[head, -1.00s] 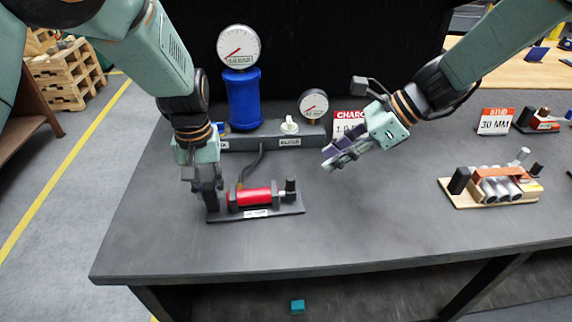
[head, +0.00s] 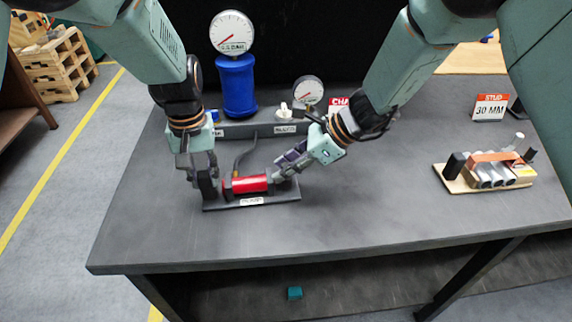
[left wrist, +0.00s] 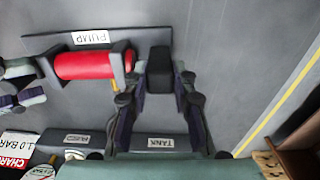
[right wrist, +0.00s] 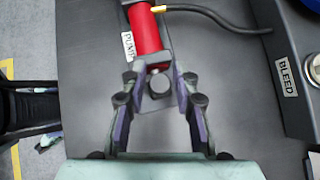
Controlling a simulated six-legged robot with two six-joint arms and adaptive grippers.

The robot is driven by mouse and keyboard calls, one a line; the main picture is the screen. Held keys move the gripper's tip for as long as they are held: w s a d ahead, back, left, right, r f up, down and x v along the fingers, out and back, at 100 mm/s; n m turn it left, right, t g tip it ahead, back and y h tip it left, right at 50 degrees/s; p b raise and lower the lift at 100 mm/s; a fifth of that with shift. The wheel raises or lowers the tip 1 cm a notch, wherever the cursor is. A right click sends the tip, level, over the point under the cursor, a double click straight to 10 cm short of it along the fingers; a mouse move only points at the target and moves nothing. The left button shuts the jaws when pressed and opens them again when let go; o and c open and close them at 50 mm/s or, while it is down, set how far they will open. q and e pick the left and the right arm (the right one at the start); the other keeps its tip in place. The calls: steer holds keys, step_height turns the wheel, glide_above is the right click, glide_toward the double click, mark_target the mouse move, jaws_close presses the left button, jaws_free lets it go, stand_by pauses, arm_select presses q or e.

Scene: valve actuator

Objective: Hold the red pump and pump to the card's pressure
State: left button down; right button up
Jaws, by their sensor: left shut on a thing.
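The red pump (head: 249,184) lies on a dark base plate (head: 225,204) at the table's front left. My left gripper (head: 205,176) is shut on the black block (left wrist: 160,66) at the base's left end. My right gripper (head: 282,172) is open at the pump's other end, its fingers on either side of the dark round handle (right wrist: 158,82) with gaps visible. In the left wrist view the card (left wrist: 14,150) reads "CHARGE" and "1.0 BAR"; my right arm partly hides it in the head view. The blue tank (head: 238,86) carries a white dial gauge (head: 232,33) with a red needle.
Behind the pump, a grey manifold (head: 257,130) holds a white bleed knob (head: 284,111) and a smaller gauge (head: 308,90). A dark hose (head: 246,152) joins pump and manifold. A wooden board with cylinders (head: 487,177) sits at the right. The table's front middle is clear.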

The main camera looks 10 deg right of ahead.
jaws_close()
stand_by(0.3)
stand_by(0.4)
